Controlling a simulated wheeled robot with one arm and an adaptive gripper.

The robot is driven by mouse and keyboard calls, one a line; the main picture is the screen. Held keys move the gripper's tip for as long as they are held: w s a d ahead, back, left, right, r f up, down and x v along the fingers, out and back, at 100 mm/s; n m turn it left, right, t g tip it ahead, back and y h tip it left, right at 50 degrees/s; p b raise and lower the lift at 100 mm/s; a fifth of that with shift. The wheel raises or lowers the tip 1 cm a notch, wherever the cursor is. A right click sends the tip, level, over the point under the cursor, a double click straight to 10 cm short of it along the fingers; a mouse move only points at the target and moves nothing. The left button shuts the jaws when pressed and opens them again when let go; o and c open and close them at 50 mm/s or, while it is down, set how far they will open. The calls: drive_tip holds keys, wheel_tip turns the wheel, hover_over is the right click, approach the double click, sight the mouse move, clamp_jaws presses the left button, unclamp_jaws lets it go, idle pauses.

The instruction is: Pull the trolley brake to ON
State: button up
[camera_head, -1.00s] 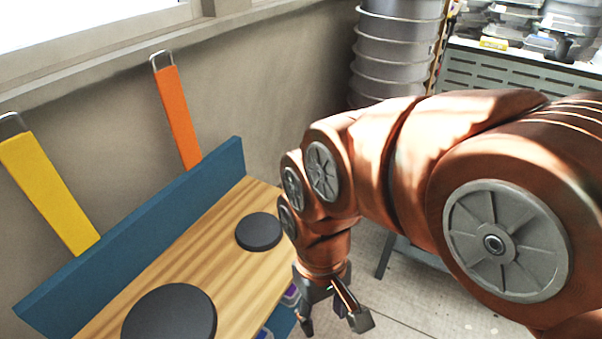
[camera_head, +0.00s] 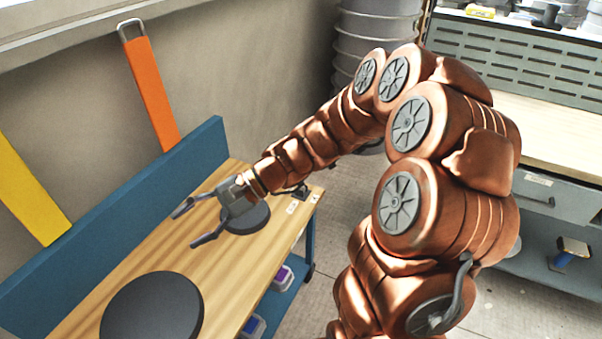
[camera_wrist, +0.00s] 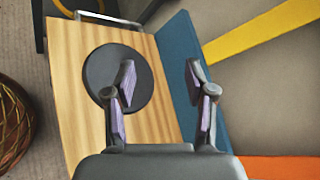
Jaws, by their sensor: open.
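The trolley (camera_head: 215,285) has a wooden top and a blue back panel (camera_head: 120,215); its top also shows in the wrist view (camera_wrist: 75,115). A small dark fitting (camera_head: 301,192) with small pale labels sits at the top's far right corner. It may be the brake, but its position cannot be read. My gripper (camera_head: 192,223) is open and empty above the trolley top, partly in front of the far black disc (camera_head: 250,220). The fitting is behind my wrist, away from the fingers. In the wrist view my open fingers (camera_wrist: 160,78) point toward the trolley's other end.
A larger black disc (camera_head: 152,308) lies on the near part of the top. A metal bar handle (camera_wrist: 108,18) is at one end. Orange (camera_head: 152,95) and yellow (camera_head: 30,190) strips lean behind the panel. A bench (camera_head: 550,130) stands right, with open floor between.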

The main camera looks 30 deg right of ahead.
drive_tip(key=w+d+f+m+t+b, duration=0.1)
drive_tip(key=w+d+f+m+t, duration=0.25)
drive_tip(key=w+d, duration=0.3)
drive_tip(key=w+d+f+m+t+h+b, duration=0.1)
drive_tip(key=w+d+f+m+t+b, duration=0.1)
drive_tip(key=w+d+m+t, duration=0.4)
drive_tip(key=w+d+f+m+t+b, duration=0.1)
drive_tip(key=w+d+f+m+t, duration=0.25)
drive_tip(key=d, duration=0.35)
drive_tip(key=w+d+f+m+t+h+b, duration=0.1)
drive_tip(key=d+f+m+t+h, duration=0.1)
drive_tip(key=d+f+m+h, duration=0.65)
drive_tip(key=w+d+f+m+t+h+b, duration=0.1)
drive_tip(key=d+f+m+h, duration=0.3)
drive_tip(key=d, duration=0.9)
drive_tip(key=shift+w+a+f+n+y, duration=0.15)
drive_tip(key=shift+w+n+y, duration=0.2)
drive_tip(key=shift+w, duration=0.8)
drive_tip(key=shift+w+a+f+n+y, duration=0.2)
drive_tip(key=shift+w+y, duration=0.3)
drive_tip(key=shift+w, duration=0.65)
drive_tip(key=shift+w+a+f+n+y, duration=0.15)
drive_tip(key=shift+w+y, duration=0.25)
drive_tip(key=shift+w, duration=0.75)
drive_tip(key=shift+d, duration=0.1)
drive_tip(key=shift+c, duration=0.2)
clamp_jaws()
